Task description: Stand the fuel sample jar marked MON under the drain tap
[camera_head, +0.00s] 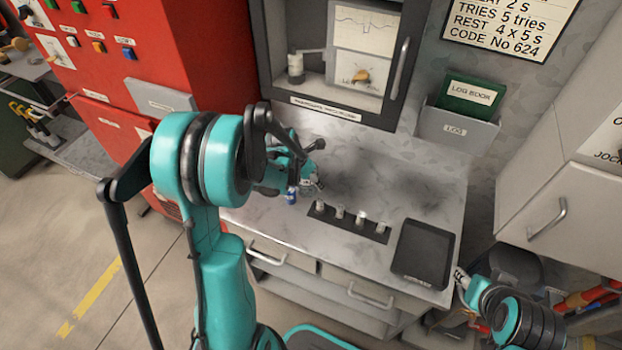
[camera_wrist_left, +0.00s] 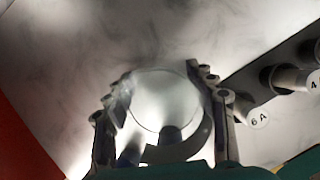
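No MON mark is readable on this jar. Several small pale-topped cylinders stand in a dark rack (camera_head: 346,224); in the left wrist view one end reads 6 A (camera_wrist_left: 258,117). I cannot make out a drain tap. My right gripper (camera_head: 460,277) is beside the counter's right front corner; its fingers are too small to judge.
A black tray (camera_head: 424,253) lies at the right. An open cabinet (camera_head: 385,118) and a log book holder (camera_head: 455,130) are on the wall behind. A red cabinet (camera_head: 150,60) stands left.

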